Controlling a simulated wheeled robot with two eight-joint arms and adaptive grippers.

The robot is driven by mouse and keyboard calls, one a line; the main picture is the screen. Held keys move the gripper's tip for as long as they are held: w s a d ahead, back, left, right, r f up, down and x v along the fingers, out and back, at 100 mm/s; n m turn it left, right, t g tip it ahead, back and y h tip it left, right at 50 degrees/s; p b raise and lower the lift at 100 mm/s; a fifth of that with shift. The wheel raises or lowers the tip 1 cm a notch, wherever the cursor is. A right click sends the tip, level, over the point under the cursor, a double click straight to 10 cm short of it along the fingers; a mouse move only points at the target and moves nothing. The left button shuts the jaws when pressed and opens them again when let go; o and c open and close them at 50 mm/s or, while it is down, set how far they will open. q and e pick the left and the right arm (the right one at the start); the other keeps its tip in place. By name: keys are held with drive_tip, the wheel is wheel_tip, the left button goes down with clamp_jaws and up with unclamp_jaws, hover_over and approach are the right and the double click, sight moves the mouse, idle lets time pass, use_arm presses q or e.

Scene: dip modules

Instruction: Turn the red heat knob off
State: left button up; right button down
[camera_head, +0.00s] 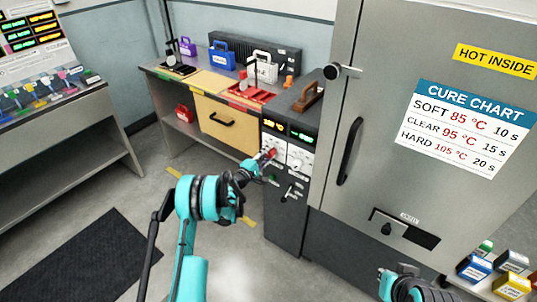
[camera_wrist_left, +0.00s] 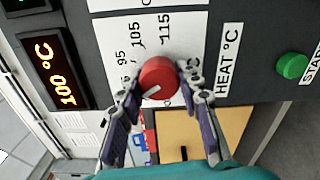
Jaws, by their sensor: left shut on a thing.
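The red heat knob (camera_wrist_left: 158,78) sits on a white dial plate (camera_wrist_left: 188,38) marked 95, 105 and 115, beside the label "HEAT °C" (camera_wrist_left: 228,62). A pale pointer line shows on the knob. My left gripper (camera_wrist_left: 160,84) has one finger on each side of the knob and is shut on it. In the head view the left gripper (camera_head: 262,160) reaches the front of the dark control cabinet, and the red knob (camera_head: 271,153) shows just beyond it. An amber display (camera_wrist_left: 58,75) reads 100 °C. My right gripper (camera_head: 405,290) is partly visible at the bottom edge; its fingertips are unclear.
A green start button (camera_wrist_left: 292,66) is beside the heat label. The large steel oven (camera_head: 360,60) with a black handle (camera_head: 350,150) stands to the right of the cabinet. A bench with a wooden drawer (camera_head: 222,125) is behind left.

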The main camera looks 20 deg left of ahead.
use_arm(q)
drive_tip(key=n, duration=0.6)
drive_tip(key=shift+f, duration=0.1)
drive_tip(key=n, duration=0.7)
drive_tip(key=shift+d+f, duration=0.1)
drive_tip(key=shift+d, duration=0.05)
idle(0.4)
drive_tip(key=o, duration=1.2)
drive_tip(key=shift+s, duration=0.1)
drive_tip(key=v, duration=1.2)
